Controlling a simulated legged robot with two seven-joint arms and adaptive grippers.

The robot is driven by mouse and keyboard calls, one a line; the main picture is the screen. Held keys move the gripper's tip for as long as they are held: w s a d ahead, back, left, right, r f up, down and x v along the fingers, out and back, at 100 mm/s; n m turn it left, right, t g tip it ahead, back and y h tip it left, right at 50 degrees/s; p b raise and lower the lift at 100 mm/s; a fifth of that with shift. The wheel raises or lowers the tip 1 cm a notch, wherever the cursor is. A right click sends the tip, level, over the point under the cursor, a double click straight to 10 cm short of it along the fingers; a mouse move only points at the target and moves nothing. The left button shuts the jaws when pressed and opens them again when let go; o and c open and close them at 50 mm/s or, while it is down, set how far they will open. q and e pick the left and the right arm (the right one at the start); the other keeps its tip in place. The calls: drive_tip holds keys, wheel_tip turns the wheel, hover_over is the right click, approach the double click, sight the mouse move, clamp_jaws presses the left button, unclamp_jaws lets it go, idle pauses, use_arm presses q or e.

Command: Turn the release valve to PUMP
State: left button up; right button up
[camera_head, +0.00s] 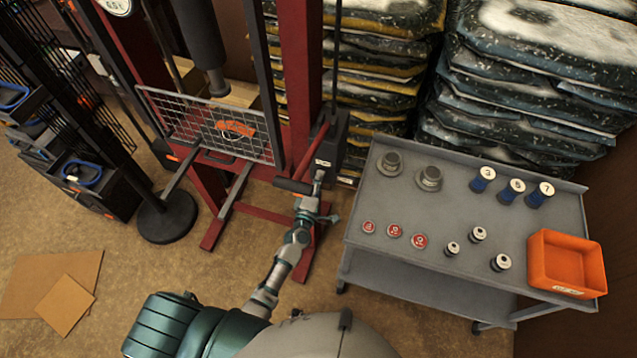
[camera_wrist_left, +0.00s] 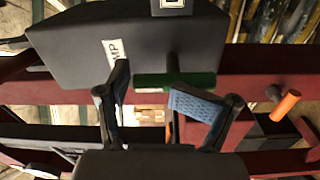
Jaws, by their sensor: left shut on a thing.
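The release valve (camera_wrist_left: 178,80) is a green bar on a dark stem, at the face of the black pump box (camera_wrist_left: 70,45) in the left wrist view. The bar lies level there, its left end near a white label (camera_wrist_left: 115,52) on which "MP" is legible. Part of another label (camera_wrist_left: 172,4) shows at the top edge. My left gripper (camera_wrist_left: 155,95) is shut on the valve, with fingers on either side of it. In the head view my left gripper (camera_head: 319,181) is at the foot of the pump box (camera_head: 331,139), and hides the valve. My right gripper is out of view.
A red press frame (camera_head: 302,60) with a wire guard (camera_head: 208,122) stands left of the pump box. A red lever with a dark grip (camera_head: 293,186) slants close by my left gripper. A grey cart (camera_head: 400,215) with weights and an orange bin (camera_head: 565,262) stands right.

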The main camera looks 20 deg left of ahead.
use_arm(q)
drive_tip(key=shift+s+d+f+n, duration=0.1)
drive_tip(key=shift+s+f+n, duration=0.1)
drive_tip(key=shift+f, duration=0.3)
drive_tip(key=shift+s+d+f+n, duration=0.1)
drive_tip(key=shift+s+f+n, duration=0.1)
drive_tip(key=shift+f, duration=0.3)
drive_tip(key=o, duration=1.3)
drive_tip(key=shift+w+a+f, duration=0.1)
drive_tip(key=shift+w+a, duration=0.05)
drive_tip(key=shift+o, duration=0.2)
drive_tip(key=s, duration=1.1)
drive_tip(key=shift+s+a+r, duration=0.15)
drive_tip(key=shift+s+r, duration=0.15)
drive_tip(key=shift+r, duration=0.15)
